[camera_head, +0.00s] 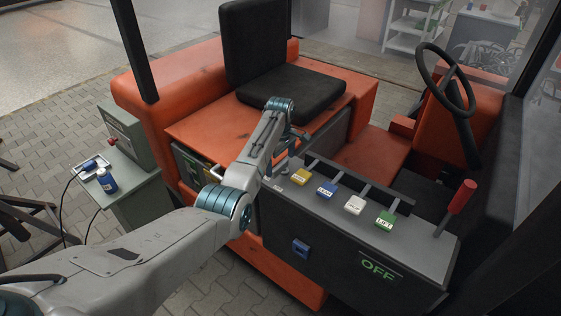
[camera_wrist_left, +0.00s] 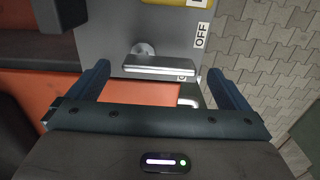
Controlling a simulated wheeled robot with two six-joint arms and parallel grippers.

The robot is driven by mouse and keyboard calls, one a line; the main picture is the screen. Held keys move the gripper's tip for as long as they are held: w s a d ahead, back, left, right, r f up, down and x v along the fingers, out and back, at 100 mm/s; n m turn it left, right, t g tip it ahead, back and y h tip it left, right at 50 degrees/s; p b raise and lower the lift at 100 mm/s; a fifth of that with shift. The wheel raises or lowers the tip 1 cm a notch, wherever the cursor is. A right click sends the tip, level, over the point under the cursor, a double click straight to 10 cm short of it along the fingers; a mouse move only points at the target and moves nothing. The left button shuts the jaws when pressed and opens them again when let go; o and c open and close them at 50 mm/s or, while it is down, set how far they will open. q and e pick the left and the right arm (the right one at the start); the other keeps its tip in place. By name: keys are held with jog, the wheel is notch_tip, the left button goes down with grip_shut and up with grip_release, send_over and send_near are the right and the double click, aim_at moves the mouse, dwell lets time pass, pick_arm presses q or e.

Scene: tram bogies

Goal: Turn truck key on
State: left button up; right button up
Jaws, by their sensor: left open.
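The truck key (camera_wrist_left: 160,66) is a silver, T-shaped handle on a grey panel in the left wrist view, its bar lying roughly level across the picture. A white OFF label (camera_wrist_left: 201,35) is to its upper right, and part of another label shows below it. My left gripper (camera_wrist_left: 154,72) is open and empty, with its dark fingers on either side of the key; I cannot tell whether they touch it. In the head view my left gripper (camera_head: 293,143) is at the left end of the truck's console (camera_head: 335,206), partly hidden by its own arm. My right gripper is not in view.
The orange truck has a black seat (camera_head: 290,90) behind my arm and a steering wheel (camera_head: 446,79) at right. Colored switches, including the green LIFT one (camera_head: 385,221), and a red-handled lever (camera_head: 461,196) stand on the console. A small side table (camera_head: 135,196) is at left.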

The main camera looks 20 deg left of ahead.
pick_arm(q)
notch_tip(320, 180, down, 2)
jog(key=shift+w+f, duration=0.1)
jog(key=shift+w, duration=0.05)
jog(key=shift+f, duration=0.15)
jog(key=shift+s, duration=0.2)
jog(key=shift+w, duration=0.1)
jog(key=c, duration=1)
